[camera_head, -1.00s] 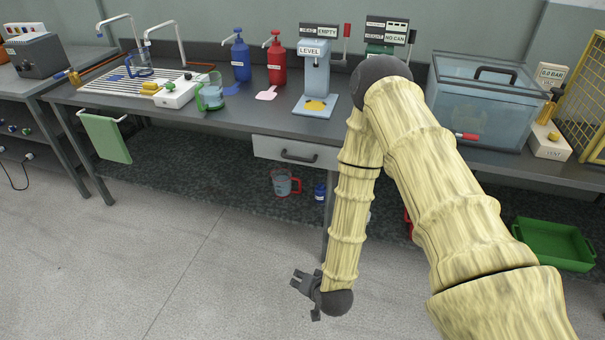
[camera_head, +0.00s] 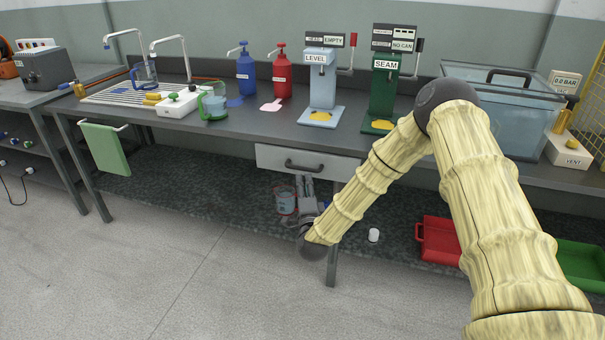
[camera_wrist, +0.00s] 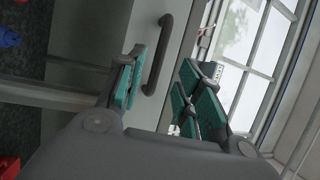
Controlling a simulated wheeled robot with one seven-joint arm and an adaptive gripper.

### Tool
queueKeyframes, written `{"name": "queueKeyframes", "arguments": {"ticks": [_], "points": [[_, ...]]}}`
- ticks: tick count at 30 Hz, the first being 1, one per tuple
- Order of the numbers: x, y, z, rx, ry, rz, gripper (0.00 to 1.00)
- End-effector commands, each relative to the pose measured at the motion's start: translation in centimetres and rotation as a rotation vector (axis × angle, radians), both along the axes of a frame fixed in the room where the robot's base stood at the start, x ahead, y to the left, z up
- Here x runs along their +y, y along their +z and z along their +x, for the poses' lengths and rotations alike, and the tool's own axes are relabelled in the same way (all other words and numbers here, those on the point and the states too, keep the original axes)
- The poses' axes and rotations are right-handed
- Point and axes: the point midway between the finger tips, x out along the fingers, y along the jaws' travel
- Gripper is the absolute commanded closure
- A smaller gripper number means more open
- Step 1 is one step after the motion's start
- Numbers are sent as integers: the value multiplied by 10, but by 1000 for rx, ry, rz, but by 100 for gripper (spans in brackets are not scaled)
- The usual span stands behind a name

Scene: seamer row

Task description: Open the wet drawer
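The drawer (camera_head: 265,157) is a light grey front under the bench top and looks closed. Its dark bar handle (camera_head: 303,168) runs across the front. My gripper (camera_head: 306,186) is just below the handle in the head view, its fingers pointing up toward it. In the wrist view the handle (camera_wrist: 158,55) lies ahead, between and beyond the lines of the two fingers. My gripper (camera_wrist: 160,92) is open, with green pads apart and nothing between them. I cannot tell whether a finger touches the handle.
The bench top (camera_head: 250,125) holds a blue bottle (camera_head: 246,68), a red bottle (camera_head: 282,77), the LEVEL stand (camera_head: 321,80) and the SEAM stand (camera_head: 384,85). A red jug (camera_head: 285,200) stands on the shelf behind my gripper. A red tray (camera_head: 438,240) and green tray (camera_head: 582,262) are lower right.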

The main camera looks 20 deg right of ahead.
Motion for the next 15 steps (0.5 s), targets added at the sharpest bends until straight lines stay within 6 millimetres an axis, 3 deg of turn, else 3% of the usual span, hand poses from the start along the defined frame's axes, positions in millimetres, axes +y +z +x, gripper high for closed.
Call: {"name": "queueKeyframes", "arguments": {"ticks": [9, 15], "points": [[-10, 8, 47, 0, -1, -1, 65], [-13, 11, 62, 1, -1, -1, 65]]}}
